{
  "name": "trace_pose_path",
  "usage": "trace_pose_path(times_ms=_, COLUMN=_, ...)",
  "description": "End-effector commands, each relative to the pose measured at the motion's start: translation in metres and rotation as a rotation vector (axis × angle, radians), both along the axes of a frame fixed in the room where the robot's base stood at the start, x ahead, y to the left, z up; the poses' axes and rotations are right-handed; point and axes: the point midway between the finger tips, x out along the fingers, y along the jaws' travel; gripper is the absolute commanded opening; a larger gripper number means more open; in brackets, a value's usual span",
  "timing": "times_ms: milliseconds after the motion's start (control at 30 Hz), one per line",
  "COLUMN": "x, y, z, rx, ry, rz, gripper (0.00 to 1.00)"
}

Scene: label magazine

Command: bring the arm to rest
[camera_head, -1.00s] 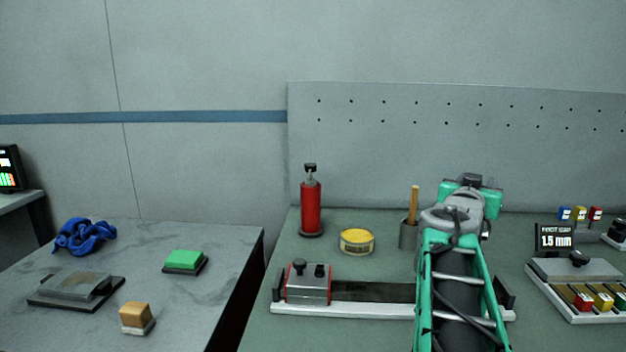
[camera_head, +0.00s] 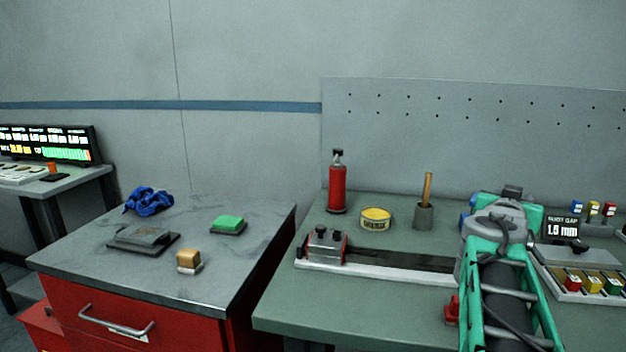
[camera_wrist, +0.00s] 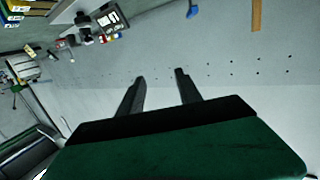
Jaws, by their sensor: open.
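My gripper (camera_wrist: 160,92) shows in the wrist view with its two dark fingers apart and nothing between them. Behind the fingers the wrist view shows the grey pegboard wall. In the head view my green and grey arm reaches up over the right part of the green bench (camera_head: 290,318). The arm covers the right end of the long rail fixture (camera_head: 390,272). The fingers themselves are hidden in the head view.
A red bottle (camera_head: 337,190), a yellow tin (camera_head: 375,219) and a grey pot with a wooden handle (camera_head: 423,216) stand behind the rail. A gap display (camera_head: 562,229) and a tray of coloured blocks (camera_head: 580,283) are right of my arm. A red-drawer cabinet (camera_head: 190,335) stands left.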

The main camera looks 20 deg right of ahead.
Motion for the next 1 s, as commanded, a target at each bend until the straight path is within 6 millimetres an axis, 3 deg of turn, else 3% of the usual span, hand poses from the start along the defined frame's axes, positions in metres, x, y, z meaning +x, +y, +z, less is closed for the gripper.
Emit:
trace_pose_path(times_ms=167, x=0.021, y=0.037, z=-0.009, rx=0.074, ry=0.06, rz=0.081, gripper=0.41)
trace_pose_path(times_ms=367, x=0.045, y=0.105, z=-0.035, rx=0.197, ry=0.18, rz=0.214, gripper=0.41)
trace_pose_path(times_ms=467, x=0.053, y=0.154, z=-0.051, rx=0.271, ry=0.272, rz=0.307, gripper=0.41)
trace_pose_path(times_ms=567, x=0.051, y=0.221, z=-0.07, rx=0.359, ry=0.406, rz=0.428, gripper=0.41)
trace_pose_path(times_ms=700, x=0.013, y=0.333, z=-0.101, rx=0.483, ry=0.677, rz=0.632, gripper=0.41)
trace_pose_path(times_ms=800, x=-0.031, y=0.394, z=-0.119, rx=0.54, ry=0.871, rz=0.75, gripper=0.41)
trace_pose_path(times_ms=900, x=-0.07, y=0.428, z=-0.132, rx=0.567, ry=1.016, rz=0.825, gripper=0.41)
trace_pose_path(times_ms=1000, x=-0.09, y=0.44, z=-0.139, rx=0.576, ry=1.087, rz=0.86, gripper=0.41)
